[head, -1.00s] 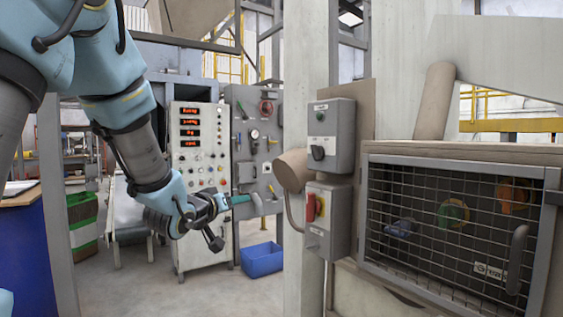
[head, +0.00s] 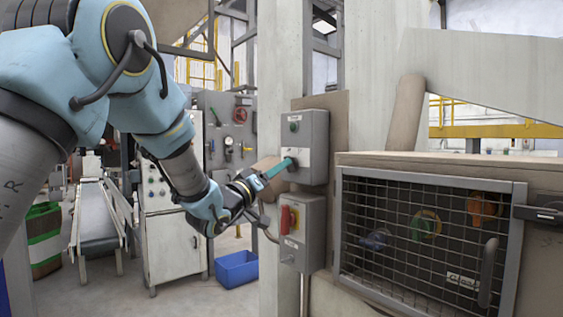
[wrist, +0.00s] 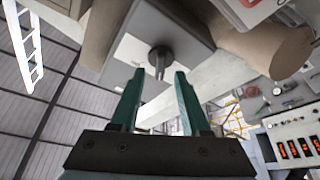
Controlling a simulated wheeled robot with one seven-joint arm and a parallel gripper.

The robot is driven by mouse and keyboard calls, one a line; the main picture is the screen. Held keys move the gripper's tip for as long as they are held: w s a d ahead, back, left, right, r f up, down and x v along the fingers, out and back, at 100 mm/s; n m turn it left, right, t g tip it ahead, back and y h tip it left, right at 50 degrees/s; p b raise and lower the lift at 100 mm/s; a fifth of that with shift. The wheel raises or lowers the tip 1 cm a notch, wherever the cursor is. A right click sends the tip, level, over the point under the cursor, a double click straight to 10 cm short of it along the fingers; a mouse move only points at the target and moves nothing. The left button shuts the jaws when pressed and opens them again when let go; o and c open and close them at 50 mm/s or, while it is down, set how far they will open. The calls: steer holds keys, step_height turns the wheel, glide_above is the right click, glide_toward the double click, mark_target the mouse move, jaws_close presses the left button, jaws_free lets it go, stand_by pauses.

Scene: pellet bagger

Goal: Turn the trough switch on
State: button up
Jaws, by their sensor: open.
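The upper grey switch box (head: 305,135) is fixed to the pillar, with a small green round part near its top and a rotary knob below. The knob is mostly hidden in the head view by my gripper (head: 287,164). In the wrist view the dark knob (wrist: 160,54) stands out from the box face, just ahead of my gripper (wrist: 160,72). The two teal fingers are open, one on each side of the knob's line, with a visible gap. I cannot tell which box is the trough switch, or the knob's exact setting.
A second grey box with a red handle (head: 286,220) hangs just below. A mesh guard door (head: 430,240) is at the right. A control cabinet (head: 170,235) stands behind my arm, with a blue bin (head: 237,270) on the floor. A brown cylinder (wrist: 265,50) is near the fingers.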

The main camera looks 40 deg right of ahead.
steer(key=shift+x, duration=0.95)
jaws_close()
